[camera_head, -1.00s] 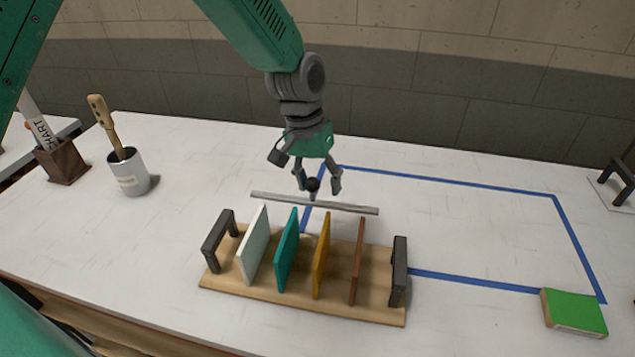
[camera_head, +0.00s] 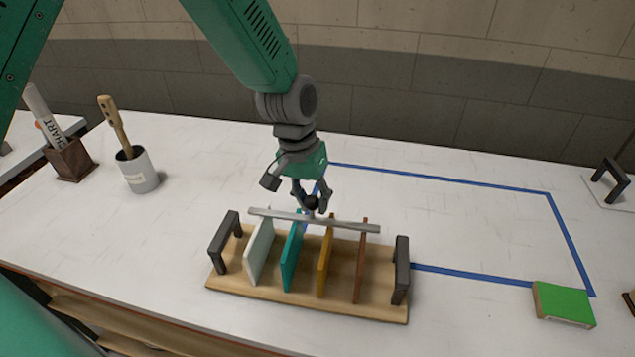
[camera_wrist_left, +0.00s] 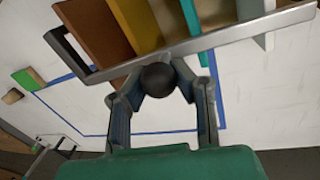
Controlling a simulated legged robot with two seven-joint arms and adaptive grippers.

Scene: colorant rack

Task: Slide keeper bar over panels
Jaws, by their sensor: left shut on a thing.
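The keeper bar (camera_head: 345,226) is a thin grey rod with a dark round knob (camera_head: 311,203) at its middle. My left gripper (camera_head: 311,205) is shut on the knob; the wrist view also shows the knob (camera_wrist_left: 158,80) between the fingers and the bar (camera_wrist_left: 225,36) beyond it. In the head view the bar appears level, across the upper back edges of the white (camera_head: 260,252), teal (camera_head: 291,262), yellow (camera_head: 325,262) and brown (camera_head: 361,262) panels. I cannot tell whether it touches them. The panels stand in a wooden rack (camera_head: 300,300) with dark end brackets (camera_head: 225,240) (camera_head: 401,270). My right gripper is not in view.
A green block (camera_head: 564,302) lies at the right near a blue tape outline (camera_head: 440,180). A grey cup with a wooden-handled tool (camera_head: 138,172) and a brown holder (camera_head: 70,160) stand at the left. The table inside the outline is clear.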

